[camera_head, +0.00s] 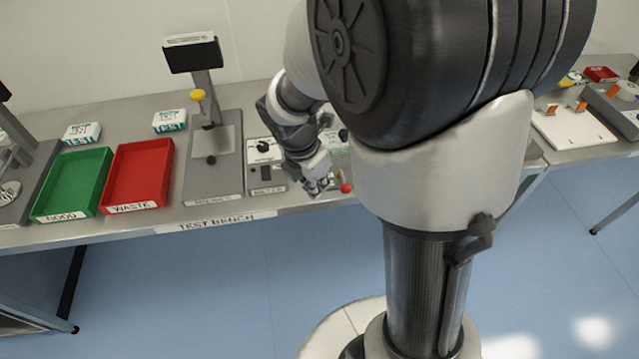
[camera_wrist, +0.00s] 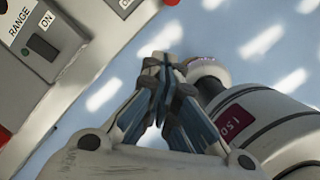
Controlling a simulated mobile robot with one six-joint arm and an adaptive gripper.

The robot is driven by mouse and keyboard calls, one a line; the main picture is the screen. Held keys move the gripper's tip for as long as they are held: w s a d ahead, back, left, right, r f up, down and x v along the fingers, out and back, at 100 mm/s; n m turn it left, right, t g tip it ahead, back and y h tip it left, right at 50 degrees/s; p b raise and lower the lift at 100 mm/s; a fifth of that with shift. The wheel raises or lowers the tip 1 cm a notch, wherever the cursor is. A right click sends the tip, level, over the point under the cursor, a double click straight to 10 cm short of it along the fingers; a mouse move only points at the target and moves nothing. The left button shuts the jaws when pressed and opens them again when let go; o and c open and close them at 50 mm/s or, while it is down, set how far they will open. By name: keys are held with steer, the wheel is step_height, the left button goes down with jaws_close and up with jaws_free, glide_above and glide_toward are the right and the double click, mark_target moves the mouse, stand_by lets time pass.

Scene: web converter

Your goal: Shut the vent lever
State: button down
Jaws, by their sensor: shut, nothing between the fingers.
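A red ball knob (camera_head: 346,188) shows at the front of the test bench, just right of my gripper (camera_head: 318,188). It looks like the end of the vent lever, but my arm hides what it joins and no vent label is readable. A small red piece at the top edge of the wrist view (camera_wrist: 172,2) may be the same knob. In the wrist view my gripper (camera_wrist: 163,62) is shut and empty, its fingertips together over the blue floor, beside the panel's front edge. I cannot tell the lever's position.
A grey panel with a dark switch (camera_wrist: 42,47) marked RANGE and ON lies left of the fingers. Left along the bench are a weighing stand (camera_head: 213,185), a red WASTE tray (camera_head: 163,187) and a green GOOD tray (camera_head: 96,199). Open floor lies in front.

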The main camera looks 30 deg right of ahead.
mark_target(343, 181)
steer(key=w+d+f+b, duration=0.1)
steer(key=d+f+b, duration=0.3)
steer(key=f, duration=0.4)
steer(key=shift+w+d, duration=0.4)
steer(key=shift+d, duration=0.3)
steer(key=shift+s+p, duration=0.1)
steer(key=shift+p, duration=0.2)
steer(key=shift+s+d+n+p, duration=0.15)
steer(key=shift+d+n+p, duration=0.2)
steer(key=shift+n+p, duration=0.1)
